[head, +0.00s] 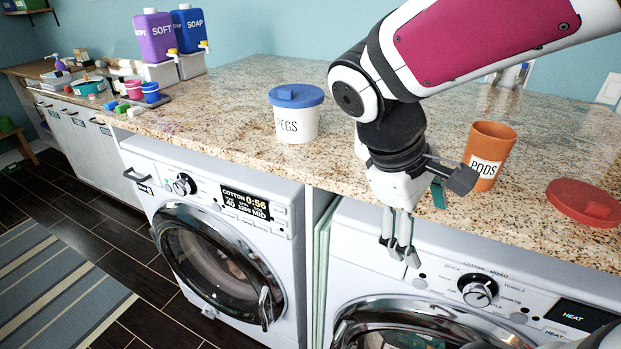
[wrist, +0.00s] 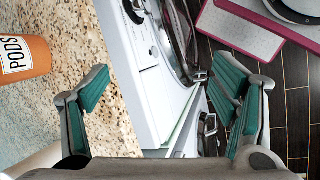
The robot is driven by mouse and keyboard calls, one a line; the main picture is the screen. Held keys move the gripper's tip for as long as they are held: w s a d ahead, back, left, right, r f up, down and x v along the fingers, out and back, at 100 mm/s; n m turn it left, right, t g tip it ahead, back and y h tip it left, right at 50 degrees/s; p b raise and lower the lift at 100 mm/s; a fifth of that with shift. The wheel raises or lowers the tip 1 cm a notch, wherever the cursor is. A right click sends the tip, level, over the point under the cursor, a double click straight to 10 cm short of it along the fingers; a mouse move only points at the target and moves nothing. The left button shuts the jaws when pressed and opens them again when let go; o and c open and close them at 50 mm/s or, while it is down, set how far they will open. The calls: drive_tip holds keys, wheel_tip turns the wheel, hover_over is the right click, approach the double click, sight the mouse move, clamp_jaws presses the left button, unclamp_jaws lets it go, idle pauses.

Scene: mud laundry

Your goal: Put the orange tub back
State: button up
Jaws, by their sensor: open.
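The orange tub (head: 489,157), labelled PODS, stands upright on the granite counter at the right in the head view. It looks open at the top. Its side also shows at the left edge of the wrist view (wrist: 24,58). A red lid (head: 584,203) lies flat on the counter to the right of the tub. My gripper (head: 402,250) points down at the counter's front edge, left of the tub and apart from it. In the wrist view its teal-padded fingers (wrist: 160,92) are spread wide with nothing between them.
A white PEGS tub (head: 296,122) with a blue lid stands on the counter (head: 235,95) left of my arm. Two front-loading machines (head: 215,245) are below the counter. Counter behind the PEGS tub is clear.

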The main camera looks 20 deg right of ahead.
drive_tip(key=a+r+m+t+y, duration=0.4)
drive_tip(key=a+t+y, duration=0.1)
drive_tip(key=a, duration=0.5)
drive_tip(key=shift+s+a+r+t, duration=0.25)
drive_tip(key=shift+r+t, duration=0.15)
drive_tip(key=shift+t, duration=0.3)
